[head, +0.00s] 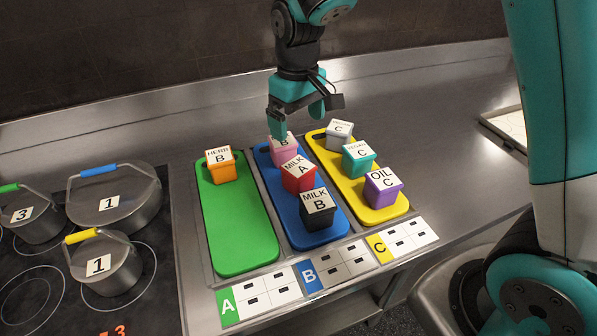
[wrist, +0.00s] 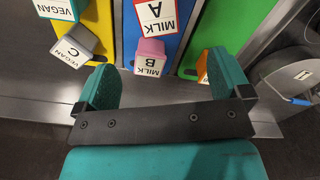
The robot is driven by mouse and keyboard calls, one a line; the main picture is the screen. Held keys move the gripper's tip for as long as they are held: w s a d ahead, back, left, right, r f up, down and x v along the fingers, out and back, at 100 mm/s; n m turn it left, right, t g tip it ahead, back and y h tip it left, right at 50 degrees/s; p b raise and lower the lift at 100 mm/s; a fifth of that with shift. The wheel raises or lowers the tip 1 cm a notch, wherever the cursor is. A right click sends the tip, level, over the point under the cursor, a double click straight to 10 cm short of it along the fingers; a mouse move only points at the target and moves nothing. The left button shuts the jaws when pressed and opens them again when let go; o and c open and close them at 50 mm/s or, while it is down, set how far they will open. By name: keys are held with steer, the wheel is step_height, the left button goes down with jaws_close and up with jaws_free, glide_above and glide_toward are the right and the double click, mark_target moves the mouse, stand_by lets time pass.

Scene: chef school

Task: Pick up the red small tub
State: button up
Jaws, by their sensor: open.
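The red small tub (head: 298,178) stands on the blue board (head: 312,237) in the head view, its white lid marked "MILK A". A pink tub (head: 282,152) marked B stands just behind it, and a black "MILK B" tub (head: 318,212) in front. My gripper (head: 303,118) is open and empty above the back end of the boards, close over the pink tub, and partly covers it. In the wrist view the red tub (wrist: 156,22) is at the top, beyond the pink tub (wrist: 150,56), which shows between the open fingers (wrist: 163,88).
An orange "HERB B" tub (head: 221,168) stands on the green board (head: 240,225). Grey (head: 339,135), teal (head: 358,160) and purple "OIL C" (head: 382,190) tubs stand on the yellow board (head: 372,214). Pots (head: 112,205) sit on the hob at left. Steel counter is free behind the boards.

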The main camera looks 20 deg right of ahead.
mark_target(298, 166)
step_height(298, 166, down, 10)
steer(key=shift+f+p, duration=0.2)
steer(key=shift+p, duration=0.85)
steer(key=shift+w+d+f+p, duration=0.15)
steer(key=shift+f+p, duration=0.45)
steer(key=shift+f, duration=0.75)
steer(key=shift+w+f+p, duration=0.1)
steer(key=shift+f+p, duration=0.45)
steer(key=shift+f, duration=0.75)
steer(key=shift+c, duration=0.4)
steer(key=c, duration=1)
